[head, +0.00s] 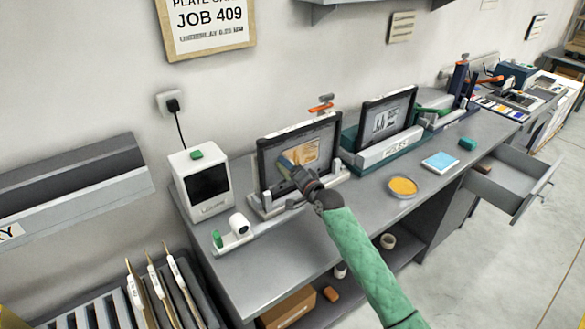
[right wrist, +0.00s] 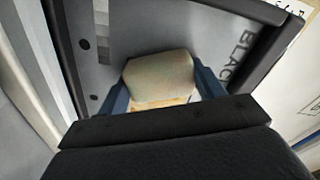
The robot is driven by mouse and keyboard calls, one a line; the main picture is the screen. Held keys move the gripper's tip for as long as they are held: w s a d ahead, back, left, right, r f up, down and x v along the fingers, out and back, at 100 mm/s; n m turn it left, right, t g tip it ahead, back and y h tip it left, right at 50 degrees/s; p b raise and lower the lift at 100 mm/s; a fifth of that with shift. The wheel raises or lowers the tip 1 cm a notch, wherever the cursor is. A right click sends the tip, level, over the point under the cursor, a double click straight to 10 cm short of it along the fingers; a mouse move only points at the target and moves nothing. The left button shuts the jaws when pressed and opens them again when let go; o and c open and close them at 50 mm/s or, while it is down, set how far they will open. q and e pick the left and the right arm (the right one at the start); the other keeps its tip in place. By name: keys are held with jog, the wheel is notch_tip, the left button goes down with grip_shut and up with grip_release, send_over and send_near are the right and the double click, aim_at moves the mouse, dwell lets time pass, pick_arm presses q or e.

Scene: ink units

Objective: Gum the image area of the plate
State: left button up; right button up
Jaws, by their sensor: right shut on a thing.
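My right gripper (head: 284,164) is in front of the plate's left part. It is shut on a pale, worn-looking sponge (right wrist: 160,77), which is at the plate's face; I cannot tell whether it touches. A round dish of orange-yellow stuff (head: 403,187) sits on the bench to the right. My left gripper is not in view.
A white device with a dark screen (head: 208,184) stands left of the plate. A second framed plate (head: 388,120) stands to the right, in a teal holder. A blue-topped block (head: 440,162) lies past the dish. An open drawer (head: 512,180) juts out at the right.

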aim_at(316, 147)
jog(key=shift+r+p, duration=0.5)
jog(key=shift+r, duration=0.3)
jog(key=shift+w+d+f+b, duration=0.15)
jog(key=shift+w+d+b, duration=0.2)
jog(key=shift+d+b, duration=0.15)
jog(key=shift+w+d+b, duration=0.45)
jog(key=shift+w+d, duration=0.25)
jog(key=shift+d, duration=0.25)
jog(key=shift+w+d+b, duration=0.45)
jog(key=shift+d, duration=0.2)
jog(key=shift+w+d+b, duration=0.4)
jog(key=shift+d, duration=0.2)
jog(key=shift+w+d, duration=0.15)
jog(key=shift+d, duration=0.05)
jog(key=shift+w+d+b, duration=0.55)
jog(key=shift+d+b, duration=0.15)
jog(key=shift+b, duration=0.1)
jog(key=shift+w+d+b, duration=0.45)
jog(key=shift+w+d, duration=0.05)
jog(key=shift+d, duration=0.2)
jog(key=shift+w+d+b, duration=0.7)
jog(key=shift+d+b, duration=0.3)
jog(key=shift+w+d+b, duration=0.3)
jog(key=shift+d, duration=0.05)
jog(key=shift+r, duration=0.2)
